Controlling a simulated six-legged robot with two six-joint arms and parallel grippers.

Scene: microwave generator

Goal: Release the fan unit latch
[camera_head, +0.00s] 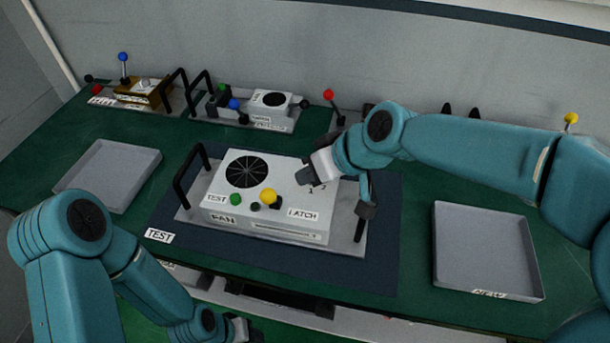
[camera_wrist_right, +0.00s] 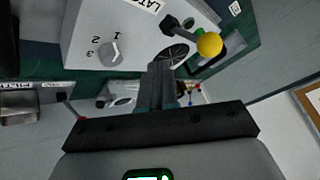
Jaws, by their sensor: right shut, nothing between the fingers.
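The fan unit (camera_head: 225,212) is a white box with a round black grille, lying on a dark mat at the middle of the bench. A yellow ball knob (camera_head: 268,196) stands on its top beside the LATCH label (camera_head: 303,214). My right gripper (camera_head: 306,178) is shut and empty over the unit's right side, near the numbered dial (camera_wrist_right: 112,52). My left gripper (camera_head: 240,328) is low at the bench's front edge; its jaws are unclear.
A green knob (camera_head: 236,199) is by the TEST label. Black handles (camera_head: 188,178) flank the unit. An empty grey tray (camera_head: 110,172) is at left, and another grey tray (camera_head: 485,245) is at right. Other units with levers (camera_head: 270,105) stand along the back wall.

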